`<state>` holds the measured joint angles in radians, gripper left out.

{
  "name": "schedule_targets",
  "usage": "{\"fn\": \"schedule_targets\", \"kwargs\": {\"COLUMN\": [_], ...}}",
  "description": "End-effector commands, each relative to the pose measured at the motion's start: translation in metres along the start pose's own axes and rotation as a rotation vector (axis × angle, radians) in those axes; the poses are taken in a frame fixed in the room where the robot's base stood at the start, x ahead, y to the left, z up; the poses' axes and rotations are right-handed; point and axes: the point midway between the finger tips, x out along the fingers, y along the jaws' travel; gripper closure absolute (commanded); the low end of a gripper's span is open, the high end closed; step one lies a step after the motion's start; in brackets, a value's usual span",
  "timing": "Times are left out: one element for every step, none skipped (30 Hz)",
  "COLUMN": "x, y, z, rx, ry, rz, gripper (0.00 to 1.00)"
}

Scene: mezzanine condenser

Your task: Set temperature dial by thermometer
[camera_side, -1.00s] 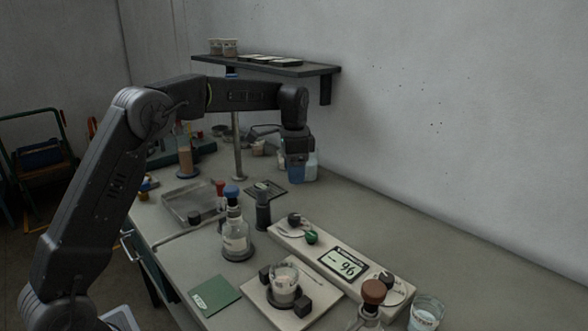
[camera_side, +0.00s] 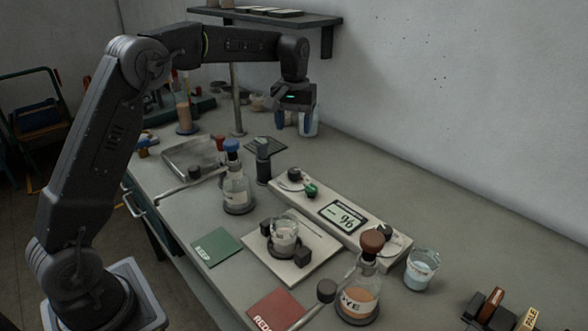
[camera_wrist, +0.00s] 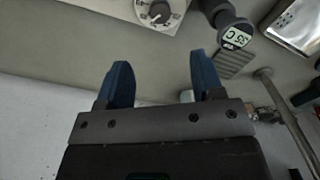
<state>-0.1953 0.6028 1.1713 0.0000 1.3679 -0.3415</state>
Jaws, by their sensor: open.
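The temperature dial, a dark knob on a white face with tick marks, shows at the top of the wrist view (camera_wrist: 157,14); in the side view it is at the far end of the pale control panel (camera_side: 294,175). The thermometer, a dark upright device, stands just left of the panel (camera_side: 263,158). Its screen appears upside down in the wrist view (camera_wrist: 237,37) and seems to read 35 C. My gripper (camera_wrist: 160,70) is open and empty, its blue fingers apart. In the side view it hangs above the bench behind the panel (camera_side: 294,118), clear of the dial.
The panel also carries a green knob (camera_side: 311,190), a display (camera_side: 343,216) and a nearer dark knob (camera_side: 384,232). A blue-stoppered flask (camera_side: 237,190), a beaker on a plate (camera_side: 285,237) and a brown-stoppered flask (camera_side: 358,290) stand nearby. A wall shelf (camera_side: 270,18) overhangs the back.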

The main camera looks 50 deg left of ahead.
Motion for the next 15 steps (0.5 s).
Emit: {"fn": "schedule_targets", "kwargs": {"x": [0.000, 0.001, 0.002, 0.004, 0.006, 0.010, 0.014, 0.018, 0.025, 0.031, 0.037, 0.046, 0.052, 0.058, 0.067], "y": [0.000, 0.000, 0.000, 0.000, 0.000, 0.000, 0.000, 0.000, 0.000, 0.000, 0.000, 0.000, 0.000, 0.000, 0.000], "z": [0.000, 0.000, 0.000, 0.000, 0.000, 0.000, 0.000, 0.001, 0.001, 0.001, 0.001, 0.001, 0.001, 0.001, 0.001], "rx": [-0.030, -0.044, -0.056, -0.060, -0.062, -0.062, -0.062, -0.062, -0.061, -0.061, -0.061, -0.060, -0.060, -0.060, -0.060], "ry": [0.000, 0.000, -0.001, -0.001, -0.002, -0.002, -0.002, -0.003, -0.003, -0.004, -0.004, -0.005, -0.005, -0.005, -0.004], "rz": [0.000, 0.000, 0.000, -0.001, -0.001, -0.001, -0.001, -0.001, -0.001, -0.002, -0.002, -0.002, -0.002, -0.002, -0.002], "gripper": [0.39, 0.39, 0.39, 0.39, 0.39, 0.39, 0.39, 0.39, 0.39, 0.39, 0.39, 0.39, 0.39, 0.39, 0.39]}}
